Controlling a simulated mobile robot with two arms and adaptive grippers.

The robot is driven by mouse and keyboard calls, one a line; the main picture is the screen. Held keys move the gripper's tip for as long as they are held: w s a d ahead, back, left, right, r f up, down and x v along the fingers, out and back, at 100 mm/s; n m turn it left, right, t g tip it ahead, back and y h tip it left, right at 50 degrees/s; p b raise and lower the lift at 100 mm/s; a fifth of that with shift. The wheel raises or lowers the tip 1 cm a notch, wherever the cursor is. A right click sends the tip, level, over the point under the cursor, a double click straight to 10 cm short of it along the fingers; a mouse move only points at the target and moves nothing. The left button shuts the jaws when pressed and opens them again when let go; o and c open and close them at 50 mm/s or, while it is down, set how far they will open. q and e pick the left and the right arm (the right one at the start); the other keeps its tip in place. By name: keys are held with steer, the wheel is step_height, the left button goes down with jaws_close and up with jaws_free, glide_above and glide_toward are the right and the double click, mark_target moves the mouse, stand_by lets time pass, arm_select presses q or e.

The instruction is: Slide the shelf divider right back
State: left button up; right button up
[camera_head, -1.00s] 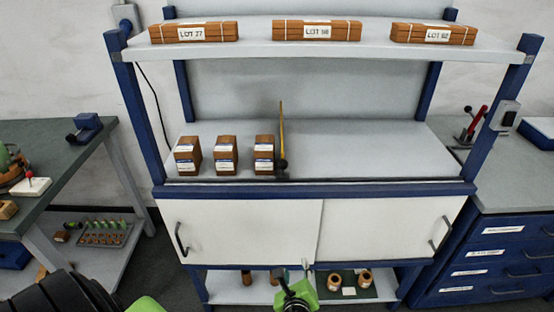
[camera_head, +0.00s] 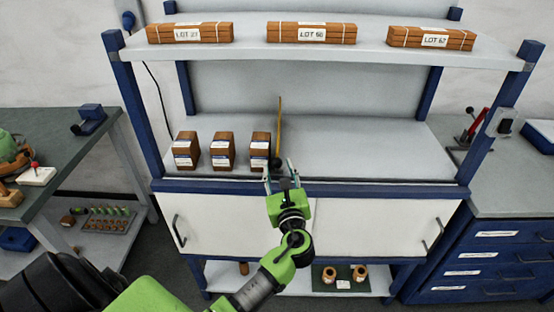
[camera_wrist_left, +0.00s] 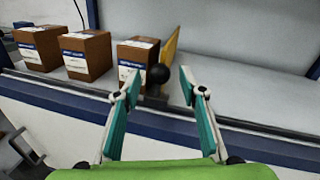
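The shelf divider is a thin yellow upright panel (camera_head: 279,130) on the middle shelf, just right of the third brown box. In the left wrist view the divider (camera_wrist_left: 172,50) has a round black knob (camera_wrist_left: 158,74) at its front end. My left gripper (camera_head: 281,168) is at the shelf's front edge by the knob. In the wrist view its two fingers (camera_wrist_left: 158,85) are spread, one on each side of the knob, with gaps showing. Whether the fingertips reach past the knob is hard to tell. My right gripper is not in view.
Three brown labelled boxes (camera_head: 222,151) stand left of the divider; the nearest is close beside it. The middle shelf (camera_head: 370,150) is bare to the right. A rail (camera_wrist_left: 240,122) runs along its front edge. Wrapped lots (camera_head: 311,33) lie on the top shelf.

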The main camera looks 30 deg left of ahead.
mark_target(278, 166)
arm_select(q)
steer(key=shift+x, duration=1.75)
jaws_close()
